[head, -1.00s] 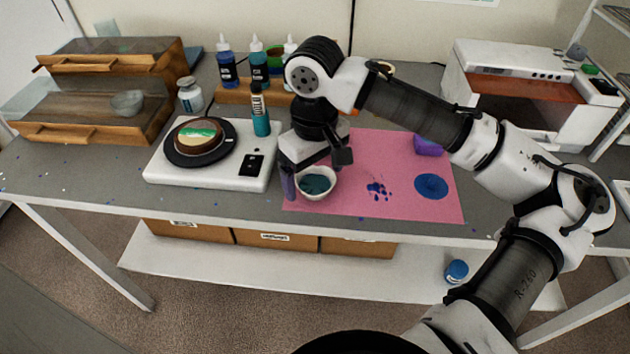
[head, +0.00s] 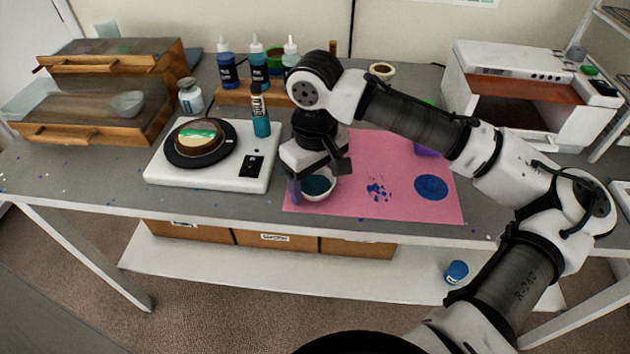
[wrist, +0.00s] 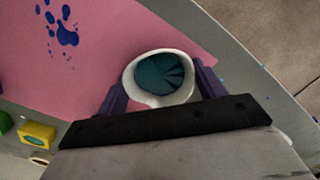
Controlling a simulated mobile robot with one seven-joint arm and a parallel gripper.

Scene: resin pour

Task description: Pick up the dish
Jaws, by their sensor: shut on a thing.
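A small white dish (head: 332,190) with teal contents is at the left front corner of the pink mat. In the wrist view the dish (wrist: 157,101) sits between the two purple fingers of my gripper (wrist: 162,88), one on each side of its rim. My gripper (head: 312,181) also shows in the head view, reaching down over the dish and shut on it. The hand hides part of the dish's back rim. I cannot tell whether the dish is touching the mat or slightly above it.
The pink mat (head: 390,155) has blue splotches. To the left stands a white scale-like device (head: 215,178) bearing a round piece on a black disc. Bottles (head: 258,70) stand behind. A glass bowl (head: 127,104) sits in wooden drawers at left. A white machine (head: 520,75) stands at right.

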